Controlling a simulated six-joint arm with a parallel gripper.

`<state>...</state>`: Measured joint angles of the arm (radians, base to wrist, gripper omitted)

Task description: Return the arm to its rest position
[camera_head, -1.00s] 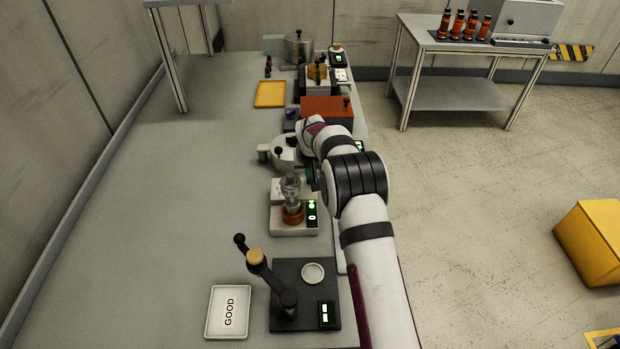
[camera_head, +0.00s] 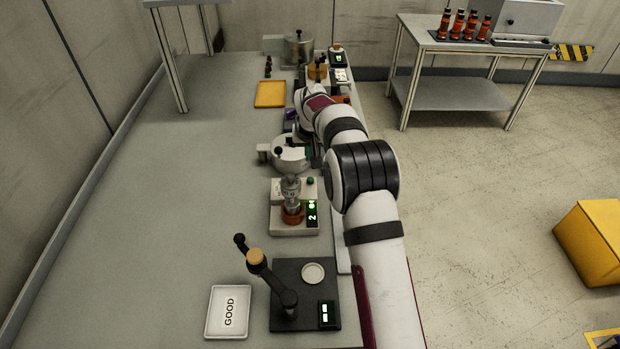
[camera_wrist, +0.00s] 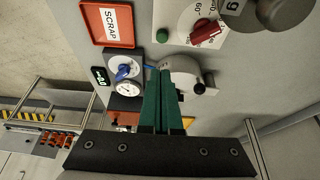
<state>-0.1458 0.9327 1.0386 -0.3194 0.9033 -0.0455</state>
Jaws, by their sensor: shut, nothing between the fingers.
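My gripper (camera_wrist: 163,98) shows in the wrist view as two green fingers pressed together, with nothing between them. In the head view my white arm reaches along the right side of the bench, and its wrist bends down near the far middle. The fingers are mostly hidden there. In the wrist view, the fingertips overlap the near part of a pale round device with a black knob (camera_wrist: 184,72). I cannot tell the height of the gap between them.
A yellow tray (camera_head: 271,94) lies farther back. A red SCRAP tray (camera_wrist: 107,43) shows in the wrist view.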

